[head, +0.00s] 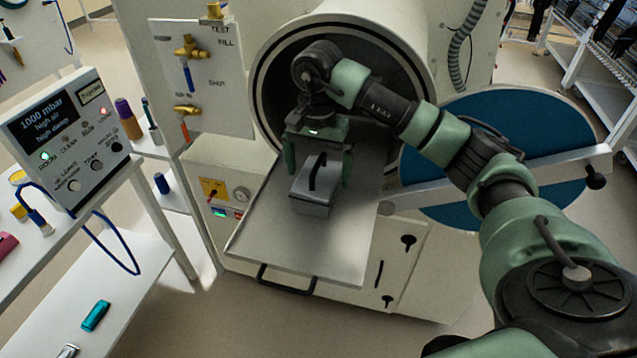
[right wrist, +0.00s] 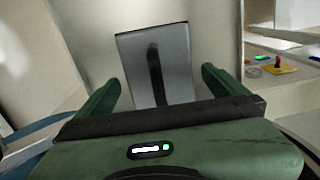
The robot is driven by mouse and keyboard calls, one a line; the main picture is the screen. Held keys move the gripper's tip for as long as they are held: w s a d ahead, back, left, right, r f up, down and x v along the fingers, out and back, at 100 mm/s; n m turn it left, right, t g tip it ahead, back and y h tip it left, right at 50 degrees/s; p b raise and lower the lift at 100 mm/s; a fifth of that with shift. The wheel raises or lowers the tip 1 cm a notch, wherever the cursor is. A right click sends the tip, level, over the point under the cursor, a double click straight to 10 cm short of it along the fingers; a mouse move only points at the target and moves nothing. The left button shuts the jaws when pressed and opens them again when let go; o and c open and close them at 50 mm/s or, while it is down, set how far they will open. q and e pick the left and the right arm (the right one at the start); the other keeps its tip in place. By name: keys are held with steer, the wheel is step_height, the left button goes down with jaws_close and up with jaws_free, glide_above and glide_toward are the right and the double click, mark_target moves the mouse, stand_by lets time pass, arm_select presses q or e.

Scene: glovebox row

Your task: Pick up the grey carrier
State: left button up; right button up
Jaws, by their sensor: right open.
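The grey carrier (head: 312,196) is a small box with a dark arched handle on top. It sits on the metal slide-out tray (head: 262,232) in front of the round chamber opening. My right gripper (head: 318,172) is open just behind and above the carrier, its green fingers spread to either side. In the right wrist view the carrier (right wrist: 158,62) and its handle lie between and beyond the two fingertips (right wrist: 160,85). I cannot tell whether a finger touches it. My left gripper is not in view.
The round chamber (head: 262,75) surrounds my right wrist from behind. Its blue round door (head: 425,185) stands open at the right with a bar across it. A valve panel (head: 205,80) is at the left. A control box (head: 65,135) stands on a white bench further left.

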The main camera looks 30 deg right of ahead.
mark_target(318, 176)
step_height(318, 176, down, 4)
steer(key=shift+r+p, duration=0.25)
steer(key=shift+p, duration=0.6)
steer(key=shift+s+f, duration=0.1)
steer(key=shift+f, duration=0.25)
steer(key=c, duration=1.7)
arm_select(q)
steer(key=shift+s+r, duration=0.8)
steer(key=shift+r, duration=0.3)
arm_select(e)
steer(key=shift+c, duration=0.9)
steer(key=shift+r, duration=0.15)
